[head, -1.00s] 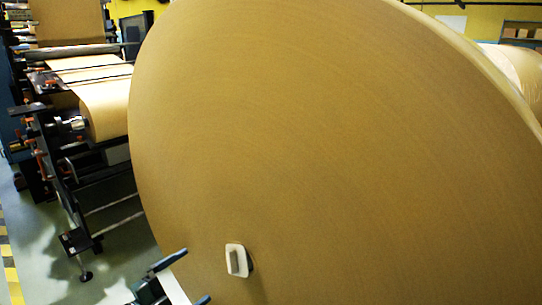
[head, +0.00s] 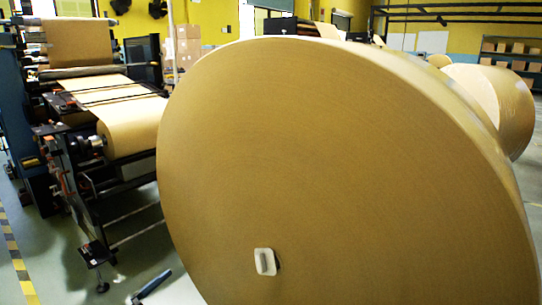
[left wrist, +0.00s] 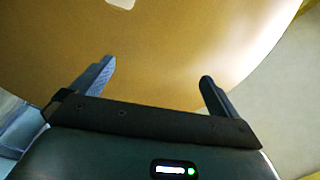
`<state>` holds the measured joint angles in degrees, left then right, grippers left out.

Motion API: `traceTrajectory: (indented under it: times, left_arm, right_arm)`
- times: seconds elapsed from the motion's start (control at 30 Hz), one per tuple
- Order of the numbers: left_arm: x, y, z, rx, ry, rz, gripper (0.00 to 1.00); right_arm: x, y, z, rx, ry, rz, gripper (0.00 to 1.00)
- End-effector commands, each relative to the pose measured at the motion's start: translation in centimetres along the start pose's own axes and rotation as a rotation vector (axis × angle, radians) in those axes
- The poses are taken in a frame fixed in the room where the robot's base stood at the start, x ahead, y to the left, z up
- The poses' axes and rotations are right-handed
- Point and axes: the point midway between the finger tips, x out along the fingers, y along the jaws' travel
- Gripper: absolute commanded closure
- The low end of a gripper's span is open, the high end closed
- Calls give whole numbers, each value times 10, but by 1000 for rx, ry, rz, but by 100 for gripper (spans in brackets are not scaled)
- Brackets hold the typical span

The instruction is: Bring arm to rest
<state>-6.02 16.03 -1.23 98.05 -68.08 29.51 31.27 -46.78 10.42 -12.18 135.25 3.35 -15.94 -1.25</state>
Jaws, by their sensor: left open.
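A huge kraft paper roll (head: 340,170) stands on edge and fills the middle and right of the head view. A small pale plate with a raised handle-like part (head: 265,262) sits on its flat face, low and left of centre. My left gripper (left wrist: 155,75) is open and empty in the left wrist view, with the roll's brown face (left wrist: 170,50) beyond its two fingers. The pale plate shows partly at the top edge there (left wrist: 121,3). In the head view only one blue-grey finger (head: 152,285) shows at the bottom edge. My right gripper is in neither view.
A paper-feeding machine (head: 100,110) with a smaller kraft roll (head: 130,127) stands at the left. Another large roll (head: 505,105) lies behind at the right.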

Motion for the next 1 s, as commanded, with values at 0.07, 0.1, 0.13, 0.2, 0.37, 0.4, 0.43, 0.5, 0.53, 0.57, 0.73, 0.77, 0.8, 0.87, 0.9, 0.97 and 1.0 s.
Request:
traceTrajectory:
  times: [0.07, 0.1, 0.13, 0.2, 0.37, 0.4, 0.43, 0.5, 0.53, 0.57, 0.73, 0.77, 0.8, 0.87, 0.9, 0.97, 1.0]
  left_arm:
    - [-10, -20, -27, -106, -52, -71, 0]
    - [-16, -23, -34, -162, -88, -103, 0]
    - [-21, -25, -39, -208, -119, -124, 0]
    - [-35, -26, -51, -327, -208, -161, 0]
    - [-78, -3, -83, -644, -470, -146, 0]
    - [-88, 7, -93, -719, -531, -120, 0]
    - [-96, 15, -100, -770, -573, -98, 0]
    - [-111, 32, -117, -870, -651, -43, 0]
    - [-116, 38, -124, -904, -676, -21, 0]
    - [-120, 43, -130, -934, -697, -1, 0]
    - [-132, 61, -145, -1014, -749, 59, 0]
    - [-132, 62, -146, -1017, -751, 62, 0]
    - [-132, 62, -145, -1018, -751, 62, 0]
    - [-132, 63, -144, -1017, -751, 61, 0]
    - [-132, 63, -144, -1017, -750, 61, 0]
    - [-132, 62, -144, -1016, -750, 60, 0]
    - [-132, 62, -144, -1016, -750, 60, 0]
  right_arm:
    - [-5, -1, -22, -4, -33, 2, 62]
    - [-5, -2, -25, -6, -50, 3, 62]
    - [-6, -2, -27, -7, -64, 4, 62]
    - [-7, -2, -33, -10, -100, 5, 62]
    - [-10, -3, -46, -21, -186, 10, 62]
    - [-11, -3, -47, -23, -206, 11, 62]
    - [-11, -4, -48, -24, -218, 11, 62]
    - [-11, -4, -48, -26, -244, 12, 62]
    - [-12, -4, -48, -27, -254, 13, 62]
    - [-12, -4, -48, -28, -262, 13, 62]
    - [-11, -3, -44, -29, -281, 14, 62]
    - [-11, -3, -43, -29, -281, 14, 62]
    - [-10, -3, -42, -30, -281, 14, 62]
    - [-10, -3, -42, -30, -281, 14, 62]
    - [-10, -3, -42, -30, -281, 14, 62]
    - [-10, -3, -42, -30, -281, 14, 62]
    - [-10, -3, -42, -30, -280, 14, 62]
